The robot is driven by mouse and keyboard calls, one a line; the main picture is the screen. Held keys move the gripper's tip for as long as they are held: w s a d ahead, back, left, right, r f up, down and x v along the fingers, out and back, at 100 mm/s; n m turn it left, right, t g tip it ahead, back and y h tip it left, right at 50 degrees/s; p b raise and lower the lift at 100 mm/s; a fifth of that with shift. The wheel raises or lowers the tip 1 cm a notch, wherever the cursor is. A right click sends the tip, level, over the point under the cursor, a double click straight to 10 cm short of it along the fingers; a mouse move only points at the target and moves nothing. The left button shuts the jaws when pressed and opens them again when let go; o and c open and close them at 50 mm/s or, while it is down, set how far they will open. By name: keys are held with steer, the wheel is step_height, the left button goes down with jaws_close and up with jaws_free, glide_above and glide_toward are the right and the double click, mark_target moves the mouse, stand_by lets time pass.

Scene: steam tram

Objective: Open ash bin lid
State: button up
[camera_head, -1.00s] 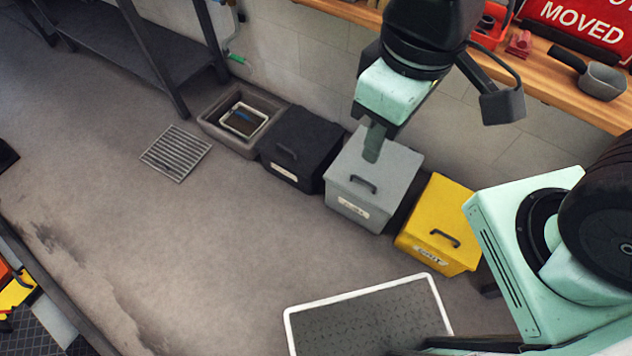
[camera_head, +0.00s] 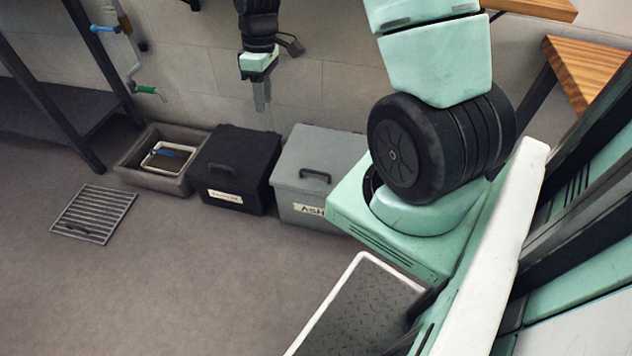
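The ash bin (camera_head: 297,208) is a grey box with a label reading "ASH" on its front. Its grey lid (camera_head: 325,150) is shut and has a dark handle (camera_head: 315,175) near the front edge. My arm hides the bin's right part. My gripper (camera_head: 262,104) points down, above and behind the gap between the black bin and the ash bin, apart from both. Its fingers look like one narrow shape from here, so their opening cannot be made out.
A black lidded bin (camera_head: 236,165) stands left of the ash bin. Further left is a grey-brown basin (camera_head: 130,172) with a white-rimmed tray inside. A floor grate (camera_head: 93,213) lies at the left. Wooden worktops (camera_head: 590,75) are at the upper right. Floor before the bins is clear.

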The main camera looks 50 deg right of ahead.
steer(key=s+d+f+b, duration=0.4)
steer(key=d+f+b, duration=0.2)
steer(key=d+f, duration=1)
steer(key=shift+m, duration=0.4)
steer(key=a+f+b, duration=0.1)
steer(key=f+b, duration=0.1)
steer(key=f, duration=0.3)
steer(key=s+a+f+b, duration=0.1)
steer(key=f+b, duration=0.1)
steer(key=f, duration=0.4)
steer(key=a+f+b, duration=0.1)
steer(key=f+b, duration=0.1)
steer(key=f, duration=0.3)
steer(key=shift+s+f, duration=0.2)
steer(key=shift+f, duration=0.05)
jaws_close()
